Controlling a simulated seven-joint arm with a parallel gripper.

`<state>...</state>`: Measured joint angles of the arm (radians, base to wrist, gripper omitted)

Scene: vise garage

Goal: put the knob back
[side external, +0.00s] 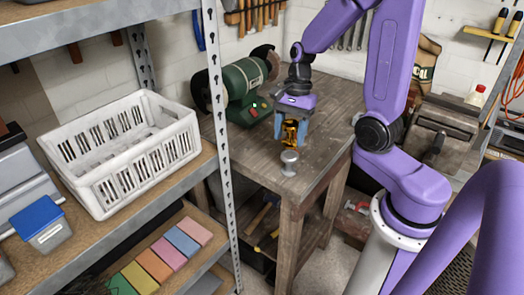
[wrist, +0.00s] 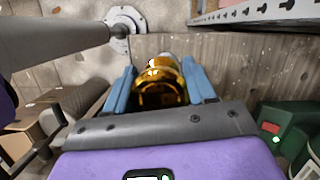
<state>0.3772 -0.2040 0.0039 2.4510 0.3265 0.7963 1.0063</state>
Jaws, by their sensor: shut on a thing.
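A shiny gold knob (side external: 290,132) is between the blue fingers of my gripper (side external: 291,136), which points down above the wooden workbench. In the wrist view the gold knob (wrist: 160,84) fills the space between the two fingers of my gripper (wrist: 161,92), which are shut on it. A silver post with a rounded top (side external: 289,160) stands upright near the bench's front corner, just below the gripper in the side view. Only a small grey piece shows beyond the knob in the wrist view. I cannot tell whether the knob is lined up with the post.
A green bench grinder (side external: 245,88) stands on the workbench (side external: 240,150) close to my gripper's left. A metal shelf upright (side external: 219,130) rises at the left, with a white crate (side external: 120,150) on its shelf. A vise (side external: 440,122) is at the right. The bench's front edge is near the post.

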